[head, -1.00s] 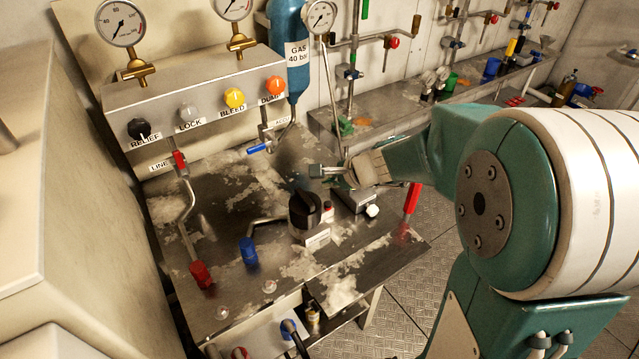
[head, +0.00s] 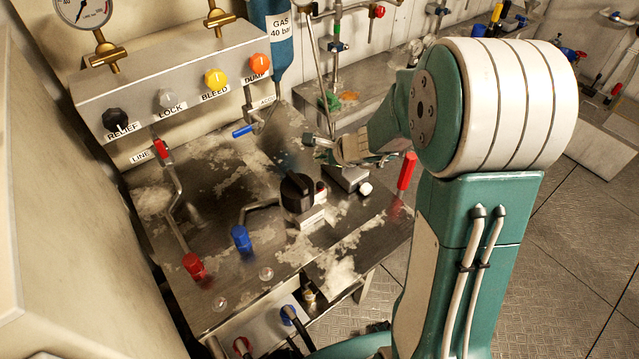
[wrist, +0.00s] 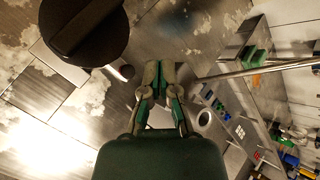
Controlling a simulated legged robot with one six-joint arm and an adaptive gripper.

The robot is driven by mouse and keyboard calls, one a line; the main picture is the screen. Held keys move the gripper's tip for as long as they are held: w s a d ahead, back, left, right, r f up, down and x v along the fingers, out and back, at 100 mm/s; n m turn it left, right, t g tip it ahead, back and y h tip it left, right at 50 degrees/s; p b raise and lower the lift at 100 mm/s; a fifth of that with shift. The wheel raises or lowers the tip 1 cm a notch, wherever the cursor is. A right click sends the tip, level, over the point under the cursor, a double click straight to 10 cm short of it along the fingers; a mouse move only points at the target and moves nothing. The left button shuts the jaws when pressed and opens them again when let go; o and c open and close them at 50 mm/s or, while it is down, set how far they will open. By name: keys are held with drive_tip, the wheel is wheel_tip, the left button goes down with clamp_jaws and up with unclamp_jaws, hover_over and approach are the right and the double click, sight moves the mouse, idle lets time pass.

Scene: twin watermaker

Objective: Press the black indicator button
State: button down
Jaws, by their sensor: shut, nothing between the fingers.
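My gripper (head: 310,141) is shut and empty above the back right part of the metal bench. Its fingertips (wrist: 159,72) meet in the middle of the wrist view. A large black rotary knob (head: 297,190) stands on the bench, in front of my gripper; it fills the upper left of the wrist view (wrist: 82,28). I cannot tell which part is the black indicator button.
A panel (head: 170,85) at the back carries black, grey, yellow and orange knobs. Red (head: 194,265) and blue (head: 240,238) valve handles stand on the left of the bench. A red lever (head: 406,170) stands upright at its right edge.

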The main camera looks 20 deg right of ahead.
sight(322, 185)
drive_tip(key=shift+d+f, duration=0.1)
drive_tip(key=shift+f, duration=3.1)
drive_tip(key=shift+f, duration=0.15)
drive_tip(key=shift+f, duration=0.2)
drive_tip(key=shift+f, duration=0.45)
drive_tip(key=shift+r, duration=0.85)
drive_tip(key=shift+r, duration=2.55)
